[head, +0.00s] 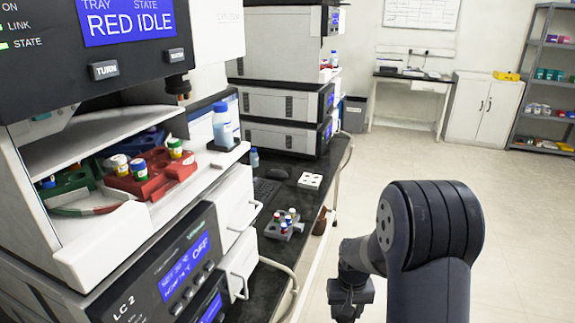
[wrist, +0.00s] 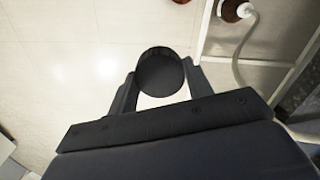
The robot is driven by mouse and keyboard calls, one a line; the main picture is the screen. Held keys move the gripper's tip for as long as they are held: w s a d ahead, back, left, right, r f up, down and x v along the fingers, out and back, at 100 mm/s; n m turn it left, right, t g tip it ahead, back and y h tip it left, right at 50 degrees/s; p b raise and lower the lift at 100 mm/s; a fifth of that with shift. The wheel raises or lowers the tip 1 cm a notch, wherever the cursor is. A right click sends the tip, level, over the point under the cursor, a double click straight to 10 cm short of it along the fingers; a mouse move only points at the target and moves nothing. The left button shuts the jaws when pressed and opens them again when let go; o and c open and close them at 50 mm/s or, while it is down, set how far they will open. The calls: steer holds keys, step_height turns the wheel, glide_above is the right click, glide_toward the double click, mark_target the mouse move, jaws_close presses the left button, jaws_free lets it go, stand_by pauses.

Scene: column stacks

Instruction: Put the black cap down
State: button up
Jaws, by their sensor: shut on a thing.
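The black cap (wrist: 160,72) is a dark round cap, seen in the wrist view between the two fingers of my gripper (wrist: 160,85). The fingers press on its left and right sides. The floor lies beneath it in that view. In the head view my gripper (head: 350,292) hangs at the lower middle, right of the black bench (head: 265,243) and over the pale floor. The cap cannot be made out there.
Instrument stacks (head: 285,105) rise behind. A red tray (head: 155,175) with vials sits in the left instrument. The floor (head: 510,220) at right is clear.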

steer(key=shift+s+r+p, duration=0.15)
steer(key=shift+r+p, duration=1)
steer(key=shift+p, duration=0.1)
steer(key=shift+s+r+p, duration=0.15)
steer(key=shift+r+p, duration=1)
steer(key=shift+p, duration=0.05)
